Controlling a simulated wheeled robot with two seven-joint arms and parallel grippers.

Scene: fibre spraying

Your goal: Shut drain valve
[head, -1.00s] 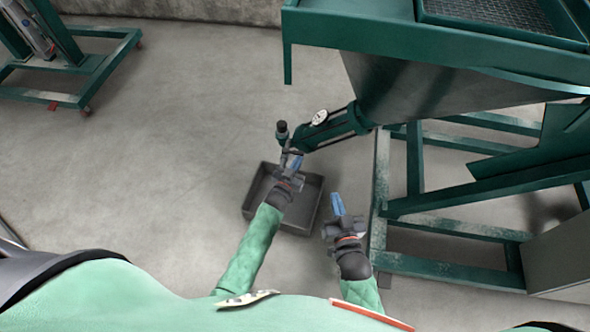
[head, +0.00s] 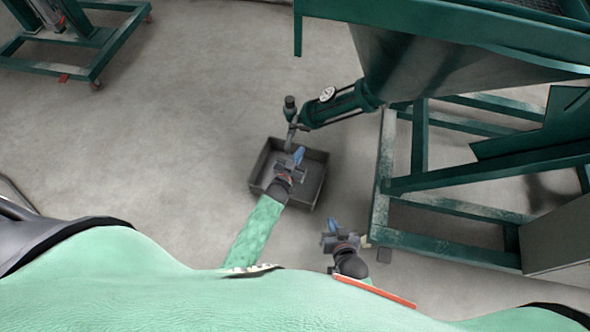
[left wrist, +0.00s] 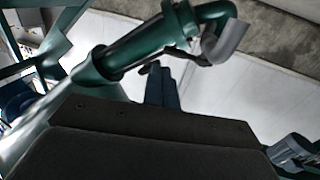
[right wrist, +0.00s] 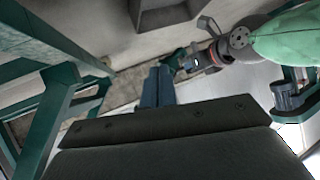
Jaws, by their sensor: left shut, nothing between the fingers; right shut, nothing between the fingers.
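The drain valve (head: 291,116) sits at the outer end of the green pipe (head: 341,104) that slopes out of the hopper. A dark tray (head: 316,182) lies on the floor below it. In the left wrist view the pipe (left wrist: 140,52) ends in a grey downturned spout (left wrist: 226,41), with a dark lever-like part beside it. Whether that lever lies along or across the pipe is unclear. My left gripper (head: 298,155) is shut and empty, over the tray and just short of the valve. My right gripper (head: 333,225) is shut and empty, lower right, apart from the valve.
The hopper's green frame (head: 384,190) stands close to the right of my right gripper. A gauge (head: 327,94) sits on the pipe. A green wheeled stand (head: 95,70) is at the far upper left. The floor (head: 190,110) left of the tray is clear.

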